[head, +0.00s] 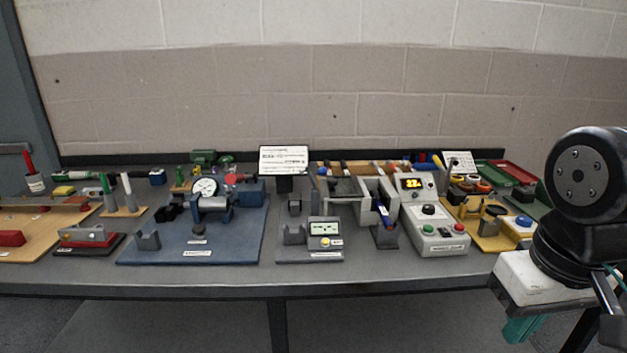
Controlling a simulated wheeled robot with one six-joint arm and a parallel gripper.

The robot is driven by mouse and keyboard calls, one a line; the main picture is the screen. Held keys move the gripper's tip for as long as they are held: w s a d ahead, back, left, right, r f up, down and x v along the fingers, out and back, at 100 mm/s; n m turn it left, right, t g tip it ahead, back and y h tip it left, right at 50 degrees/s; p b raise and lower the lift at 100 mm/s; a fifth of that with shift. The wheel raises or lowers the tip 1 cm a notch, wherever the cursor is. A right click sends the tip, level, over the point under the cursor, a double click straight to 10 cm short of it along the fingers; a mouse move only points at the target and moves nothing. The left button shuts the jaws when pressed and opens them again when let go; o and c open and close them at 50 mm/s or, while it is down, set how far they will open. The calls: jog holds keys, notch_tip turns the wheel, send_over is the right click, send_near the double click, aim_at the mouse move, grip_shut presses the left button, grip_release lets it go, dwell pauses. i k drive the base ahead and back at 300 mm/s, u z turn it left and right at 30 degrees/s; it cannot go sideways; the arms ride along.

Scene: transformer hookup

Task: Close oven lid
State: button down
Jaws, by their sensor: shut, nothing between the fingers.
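No part is clearly marked as the oven. A pale grey control box (432,229) with an orange lit display, a black knob and green and red buttons stands right of centre on the bench. Left of it, grey upright blocks (373,190) form an open-looking frame. I cannot tell whether this is the oven, or which part is its lid or how it is set. My arm's black joint (583,182) fills the right edge, in front of the bench's right end. I cannot make out my gripper's fingers in this view.
The grey bench (210,280) is crowded. A blue base plate (240,243) with a round gauge (204,187) is left of centre, and a small meter (326,235) is in the middle. Yellow and green fixtures stand at right. A bare strip runs along the front edge.

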aim_at(332, 182)
jog(key=u, duration=0.25)
jog(key=i, duration=1.15)
jog(key=u, duration=0.1)
